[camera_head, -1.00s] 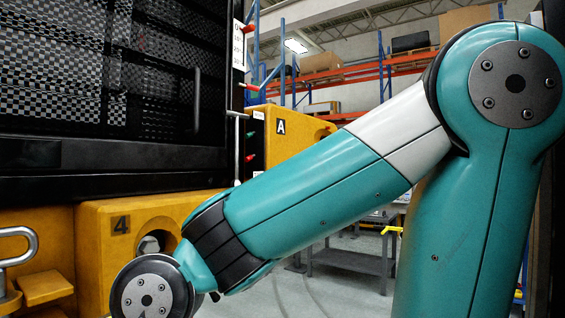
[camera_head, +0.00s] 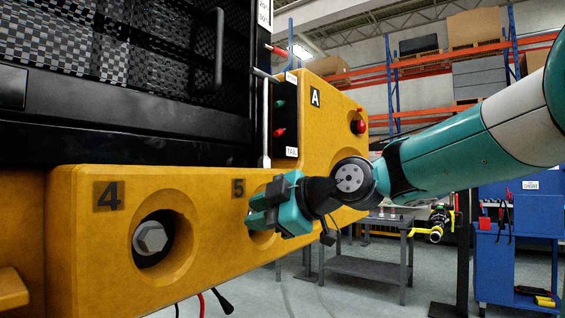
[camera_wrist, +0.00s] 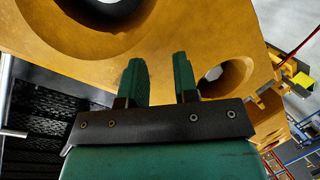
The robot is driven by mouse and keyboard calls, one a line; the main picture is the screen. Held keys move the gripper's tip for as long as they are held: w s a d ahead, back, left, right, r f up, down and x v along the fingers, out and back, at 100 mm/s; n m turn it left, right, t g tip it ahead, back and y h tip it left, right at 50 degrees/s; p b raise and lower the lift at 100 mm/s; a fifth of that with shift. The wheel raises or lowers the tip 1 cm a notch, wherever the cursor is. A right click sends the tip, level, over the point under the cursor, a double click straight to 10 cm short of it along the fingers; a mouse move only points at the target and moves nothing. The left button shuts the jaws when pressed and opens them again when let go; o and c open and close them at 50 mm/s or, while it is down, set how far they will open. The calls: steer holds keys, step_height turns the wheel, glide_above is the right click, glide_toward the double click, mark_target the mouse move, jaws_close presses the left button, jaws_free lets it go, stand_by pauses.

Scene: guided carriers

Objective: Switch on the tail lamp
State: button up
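A black switch panel (camera_head: 286,118) is set in the yellow carrier body (camera_head: 205,275), below and left of the letter A. It bears a green knob (camera_head: 279,104), a red knob (camera_head: 279,132) and a small white label (camera_head: 291,151) at its foot, too small to read surely. No lit lamp is plain to see. My gripper (camera_head: 254,211) is below the panel, in front of the recess by the number 5, partly hiding it. In the wrist view my gripper (camera_wrist: 160,78) has its two fingers apart with nothing between them, pointing towards the yellow body.
A red button (camera_head: 358,126) sits on the carrier's side face. A metal rod (camera_head: 265,120) stands just left of the panel, and a black handle (camera_head: 218,50) is further left. Recess 4 holds a large bolt (camera_head: 150,238). A grey table (camera_head: 370,255) and a blue cabinet (camera_head: 520,240) stand behind.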

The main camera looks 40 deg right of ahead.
steer(key=d+r+n+t+h+b, duration=0.2)
steer(key=d+r+n+t+b, duration=0.25)
steer(key=d, duration=0.65)
steer(key=n+t+h, duration=0.2)
steer(key=t, duration=0.2)
glide_toward(280, 133)
steer(key=shift+n, duration=0.25)
steer(key=p+x, duration=0.8)
steer(key=p, duration=0.2)
steer(key=shift+w+r, duration=0.2)
steer(key=shift+w, duration=0.45)
jaws_close()
